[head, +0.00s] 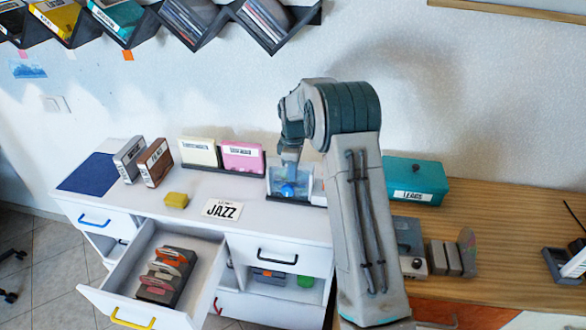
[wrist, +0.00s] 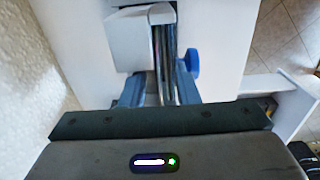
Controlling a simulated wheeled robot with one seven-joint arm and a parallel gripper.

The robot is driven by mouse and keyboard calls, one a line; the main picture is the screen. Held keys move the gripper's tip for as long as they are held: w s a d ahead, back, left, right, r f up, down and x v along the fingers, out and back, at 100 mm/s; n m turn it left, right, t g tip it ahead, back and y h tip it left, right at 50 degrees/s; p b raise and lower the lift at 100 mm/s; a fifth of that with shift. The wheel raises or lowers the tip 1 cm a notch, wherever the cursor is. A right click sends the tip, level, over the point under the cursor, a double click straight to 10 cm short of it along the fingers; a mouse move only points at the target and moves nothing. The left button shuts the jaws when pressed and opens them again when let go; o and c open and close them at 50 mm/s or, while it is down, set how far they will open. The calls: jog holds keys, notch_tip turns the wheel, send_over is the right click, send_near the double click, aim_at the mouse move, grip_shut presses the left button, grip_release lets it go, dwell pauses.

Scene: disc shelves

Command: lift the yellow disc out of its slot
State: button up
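I cannot make out a yellow disc in either view. A small clear and white holder (head: 305,190) with a blue round part stands on the white cabinet top. In the wrist view the holder (wrist: 128,42) shows from above, with thin upright edges (wrist: 165,60) like discs in its slot and the blue round part (wrist: 193,63) to the right. My gripper (head: 289,160) points down at the holder. In the wrist view its two blue fingers (wrist: 161,88) stand apart on either side of the thin edges. Their tips are partly hidden, and I see no clear contact.
A cream case (head: 199,152) and a pink case (head: 242,158) stand left of the holder. A yellow block (head: 176,200) and a JAZZ card (head: 222,210) lie in front. An open drawer (head: 205,290) juts out below. A teal box (head: 416,176) stands to the right.

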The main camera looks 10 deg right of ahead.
grip_shut()
notch_tip(320, 180, up, 14)
jog(key=p, duration=0.8)
jog(key=shift+f, duration=0.2)
dwell(0.8)
